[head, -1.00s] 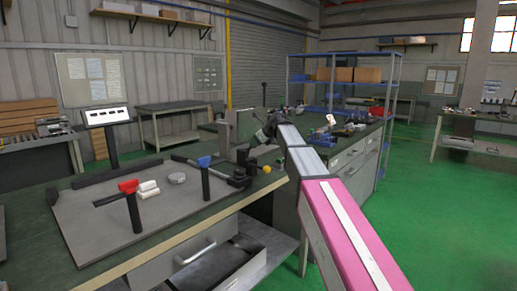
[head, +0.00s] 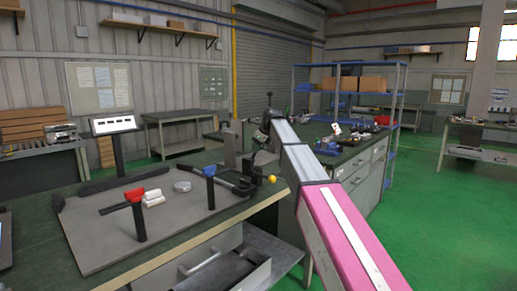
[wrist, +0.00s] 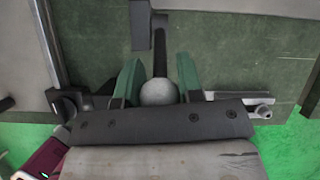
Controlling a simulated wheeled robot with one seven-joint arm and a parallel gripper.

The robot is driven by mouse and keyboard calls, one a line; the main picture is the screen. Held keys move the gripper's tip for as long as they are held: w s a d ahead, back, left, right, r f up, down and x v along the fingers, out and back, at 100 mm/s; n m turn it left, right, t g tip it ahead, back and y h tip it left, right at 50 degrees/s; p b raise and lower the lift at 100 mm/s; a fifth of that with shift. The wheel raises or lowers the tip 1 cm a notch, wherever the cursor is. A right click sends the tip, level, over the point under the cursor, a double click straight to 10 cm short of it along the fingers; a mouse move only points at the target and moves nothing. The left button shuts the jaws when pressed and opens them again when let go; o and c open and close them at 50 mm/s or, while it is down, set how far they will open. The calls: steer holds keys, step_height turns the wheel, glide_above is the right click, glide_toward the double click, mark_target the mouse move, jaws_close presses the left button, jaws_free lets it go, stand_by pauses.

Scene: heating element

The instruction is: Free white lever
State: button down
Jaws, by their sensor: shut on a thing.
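In the wrist view, the white lever shows as a pale round knob (wrist: 158,92) on a dark shaft (wrist: 160,55). My gripper (wrist: 157,85) has its green fingers on either side of the knob and is shut on it. In the head view, my arm reaches to the far right corner of the near workbench; my fingers and the white knob are hidden there behind the arm and fixtures. A lever with a yellow ball (head: 272,179) stands close by at the bench edge.
A grey board (head: 110,225) on the bench carries a red-handled post (head: 136,205), a blue-handled post (head: 210,180), white cylinders (head: 153,198) and a round dish (head: 182,186). A drawer below (head: 235,275) is open.

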steer(key=shift+a, duration=0.1)
steer(key=c, duration=1.1)
jaws_free()
steer(key=v, duration=1)
steer(key=shift+r, duration=0.4)
steer(key=shift+s, duration=0.1)
